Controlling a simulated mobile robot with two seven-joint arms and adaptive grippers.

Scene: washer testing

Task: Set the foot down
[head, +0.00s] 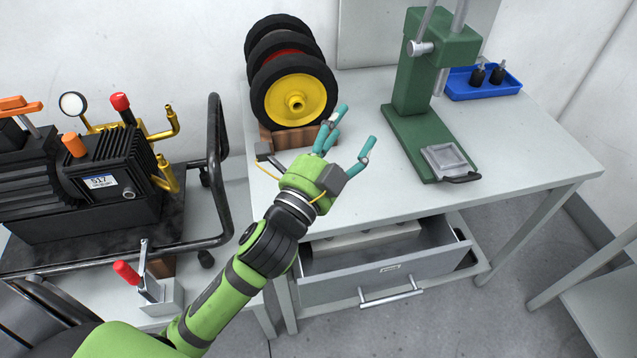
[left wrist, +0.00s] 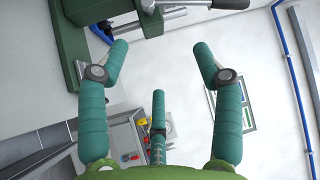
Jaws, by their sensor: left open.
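Two small black parts, each with a thin stem on top, stand in a blue tray (head: 490,94) at the back right of the table. They look like feet (head: 477,75), but I cannot be sure. My left gripper (head: 352,126) is open above the table's left front part, its teal fingers spread. Nothing shows between the fingers in the left wrist view (left wrist: 160,62). It is left of the green press (head: 408,88) and in front of the wheels, well apart from the tray. My right gripper is out of view.
Several black-tyred wheels, the front one with a yellow hub (head: 296,96), stand on a wooden block (head: 290,137). A metal fixture (head: 449,160) sits on the press base. A drawer (head: 390,277) stands open below. A pump (head: 90,180) is on the left. The table's middle is clear.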

